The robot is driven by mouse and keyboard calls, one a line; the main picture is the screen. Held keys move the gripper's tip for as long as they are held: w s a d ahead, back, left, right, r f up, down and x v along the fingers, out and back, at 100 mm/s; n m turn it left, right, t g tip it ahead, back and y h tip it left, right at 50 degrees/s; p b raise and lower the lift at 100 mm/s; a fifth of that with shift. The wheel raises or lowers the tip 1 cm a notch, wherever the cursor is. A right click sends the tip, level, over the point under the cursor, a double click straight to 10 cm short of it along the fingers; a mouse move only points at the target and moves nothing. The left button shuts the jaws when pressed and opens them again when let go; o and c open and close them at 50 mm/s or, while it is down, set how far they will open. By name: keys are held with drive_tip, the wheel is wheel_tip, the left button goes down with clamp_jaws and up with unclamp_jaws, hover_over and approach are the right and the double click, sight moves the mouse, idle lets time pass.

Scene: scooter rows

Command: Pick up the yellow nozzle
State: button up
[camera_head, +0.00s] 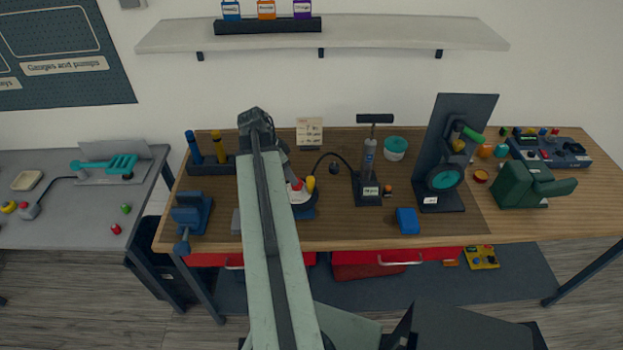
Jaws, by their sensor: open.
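A small upright yellow piece (310,184), which looks like the yellow nozzle, stands on the wooden workbench in a round dark-blue holder (305,211). A red-tipped piece and a white piece (297,192) are close on its left. My pale green arm reaches up the middle of the view and bends down at its far end. My gripper (286,168) is open, just left of and above the yellow nozzle, and mostly hidden behind my arm. The fingertips are not clear, and I see nothing held. My arm also hides the holder's left side.
A hand pump (368,170) with a curved black hose stands right of the holder. A blue block (407,221) lies near the front edge. A rack with blue and yellow handles (217,146) and a blue vise (190,213) are left. A dark stand (452,150) rises right.

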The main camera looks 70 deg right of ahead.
sight(313, 184)
drive_tip(key=s, duration=0.1)
drive_tip(key=s+d+m, duration=0.1)
drive_tip(key=s, duration=0.1)
drive_tip(key=s+d+m, duration=0.1)
drive_tip(key=shift+s+d+r, duration=0.1)
drive_tip(key=shift+s+r, duration=0.1)
drive_tip(key=shift+r, duration=0.05)
drive_tip(key=b+x, duration=0.2)
drive_tip(key=shift+f+b, duration=0.35)
drive_tip(key=shift+f, duration=0.05)
drive_tip(key=b+x, duration=0.4)
drive_tip(key=x, duration=0.1)
drive_tip(key=shift+s+b, duration=0.35)
drive_tip(key=shift+r, duration=0.15)
clamp_jaws()
